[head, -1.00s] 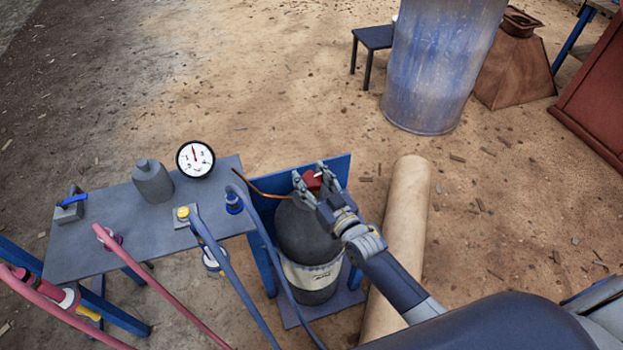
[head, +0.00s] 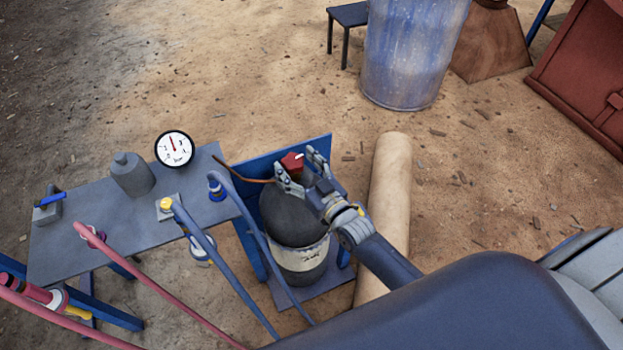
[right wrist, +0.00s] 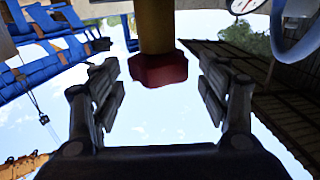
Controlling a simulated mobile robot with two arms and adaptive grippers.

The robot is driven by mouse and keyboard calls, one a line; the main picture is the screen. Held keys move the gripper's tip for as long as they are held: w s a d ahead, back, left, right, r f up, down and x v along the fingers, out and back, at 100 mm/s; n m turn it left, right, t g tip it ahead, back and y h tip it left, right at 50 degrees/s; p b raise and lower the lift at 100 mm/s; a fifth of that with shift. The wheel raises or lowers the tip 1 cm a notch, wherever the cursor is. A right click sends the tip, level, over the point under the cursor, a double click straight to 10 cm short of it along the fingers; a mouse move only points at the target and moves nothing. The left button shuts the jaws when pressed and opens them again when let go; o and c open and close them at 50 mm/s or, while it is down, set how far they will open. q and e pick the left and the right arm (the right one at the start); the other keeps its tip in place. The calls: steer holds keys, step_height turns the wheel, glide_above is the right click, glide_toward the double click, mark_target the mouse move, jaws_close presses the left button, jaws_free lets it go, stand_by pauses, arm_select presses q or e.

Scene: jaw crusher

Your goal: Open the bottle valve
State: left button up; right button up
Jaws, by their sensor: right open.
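The bottle (head: 290,220) is a dark grey cylinder with a pale label, standing upright on a blue stand. Its valve (head: 291,163) is a small red knob with a white mark at the top. My right gripper (head: 299,167) is open, with one finger on each side of the knob. In the right wrist view the red knob (right wrist: 158,70) on a yellow stem shows between the two spread fingers (right wrist: 158,75), with a visible gap on both sides. My left gripper is out of view.
A grey table (head: 90,235) left of the bottle carries a round gauge (head: 174,148), a small grey bottle (head: 132,175) and hose fittings. Blue and pink hoses run forward from it. A beige pipe (head: 390,190) lies right of the bottle. A blue barrel (head: 410,55) stands behind.

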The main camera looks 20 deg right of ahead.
steer(key=v, duration=0.9)
steer(key=shift+s, duration=0.4)
steer(key=shift+d, duration=0.1)
steer(key=s+d+f+g+h+p, duration=0.15)
steer(key=s+f+g, duration=0.45)
steer(key=f, duration=0.9)
steer(key=s+d+f+g+h, duration=0.1)
steer(key=s+d+f+g, duration=0.15)
steer(key=s+f, duration=0.9)
steer(key=s+f+g, duration=0.4)
steer(key=s+f, duration=0.3)
steer(key=s, duration=0.4)
steer(key=s+f+g+h+p, duration=0.1)
steer(key=s+f+g, duration=0.3)
steer(key=s+f, duration=0.4)
steer(key=s, duration=0.2)
steer(key=shift+s+f, duration=0.35)
